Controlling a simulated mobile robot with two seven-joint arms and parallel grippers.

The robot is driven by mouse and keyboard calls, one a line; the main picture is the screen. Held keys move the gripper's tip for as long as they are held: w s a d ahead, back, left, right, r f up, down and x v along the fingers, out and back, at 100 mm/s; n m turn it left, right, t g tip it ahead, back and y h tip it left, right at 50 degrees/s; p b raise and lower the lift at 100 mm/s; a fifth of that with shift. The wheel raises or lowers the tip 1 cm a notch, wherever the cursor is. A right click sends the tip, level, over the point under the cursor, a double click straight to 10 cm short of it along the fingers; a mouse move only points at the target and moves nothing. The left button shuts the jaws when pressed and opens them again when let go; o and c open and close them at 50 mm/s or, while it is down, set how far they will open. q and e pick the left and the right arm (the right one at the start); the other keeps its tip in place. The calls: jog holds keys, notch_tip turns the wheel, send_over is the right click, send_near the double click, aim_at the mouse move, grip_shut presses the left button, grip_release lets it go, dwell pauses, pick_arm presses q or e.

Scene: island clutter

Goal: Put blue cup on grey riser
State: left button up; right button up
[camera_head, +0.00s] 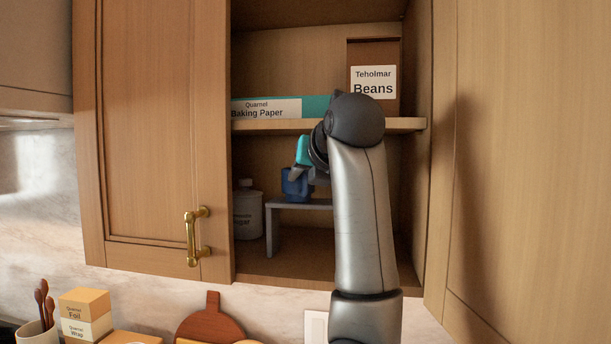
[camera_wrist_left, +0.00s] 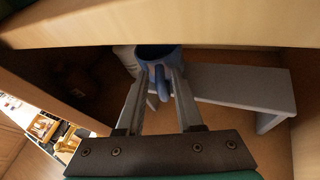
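The blue cup (camera_head: 295,186) is upright at the left part of the grey riser (camera_head: 302,205) in the cabinet's lower compartment. Its base looks level with the riser top; whether it touches is hard to tell. In the left wrist view the cup (camera_wrist_left: 158,55) shows its handle toward me, and the riser (camera_wrist_left: 240,88) extends right. My left gripper (camera_wrist_left: 161,78) has its fingers on either side of the handle, with visible gaps between. In the head view my left gripper (camera_head: 303,173) is partly hidden by my arm. My right gripper is not in view.
A shelf (camera_head: 290,125) above holds a baking paper box (camera_head: 270,108) and a beans box (camera_head: 374,80). A sugar jar (camera_head: 247,212) stands left of the riser. Cabinet doors stand at left (camera_head: 150,140) and right (camera_head: 530,150). The riser's right part looks clear.

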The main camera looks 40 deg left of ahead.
pick_arm(q)
jog(key=shift+o, duration=0.5)
jog(key=shift+r, duration=0.2)
jog(key=b+v, duration=0.3)
jog(key=v, duration=0.9)
